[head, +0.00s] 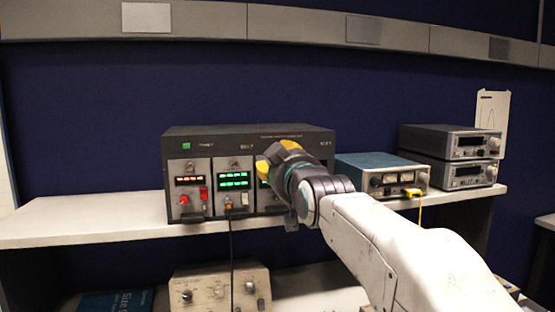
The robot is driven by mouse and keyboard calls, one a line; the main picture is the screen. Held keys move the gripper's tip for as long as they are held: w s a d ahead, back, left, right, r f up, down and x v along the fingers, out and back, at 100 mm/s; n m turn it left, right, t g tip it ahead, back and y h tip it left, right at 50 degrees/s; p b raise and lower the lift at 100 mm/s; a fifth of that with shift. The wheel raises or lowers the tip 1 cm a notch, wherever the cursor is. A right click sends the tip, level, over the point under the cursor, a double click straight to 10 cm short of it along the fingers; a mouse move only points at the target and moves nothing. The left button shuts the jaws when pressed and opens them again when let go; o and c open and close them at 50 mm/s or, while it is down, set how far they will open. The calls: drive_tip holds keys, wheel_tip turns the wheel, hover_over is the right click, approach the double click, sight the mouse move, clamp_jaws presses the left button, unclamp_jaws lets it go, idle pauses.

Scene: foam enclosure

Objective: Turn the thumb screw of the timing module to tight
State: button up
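A dark rack unit (220,138) on the shelf holds three plug-in modules side by side. The left module (187,203) has an orange display and red switches. The middle module (233,200) has a green display, with a black cable hanging from its lower front. The right module (265,201) is mostly hidden behind my gripper (270,165). Module labels are too small to read, so I cannot tell which is the timing module. Its thumb screw cannot be picked out. My gripper's yellow fingertips are at the right module's upper front; contact and finger opening are unclear.
A blue-topped instrument (376,165) with a yellow connector stands right of the rack. Two stacked grey instruments (452,142) stand farther right. A beige box (217,290) with knobs sits below the shelf. The shelf's left end (90,219) is clear.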

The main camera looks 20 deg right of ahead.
drive_tip(key=shift+w, duration=0.4)
clamp_jaws()
idle(0.4)
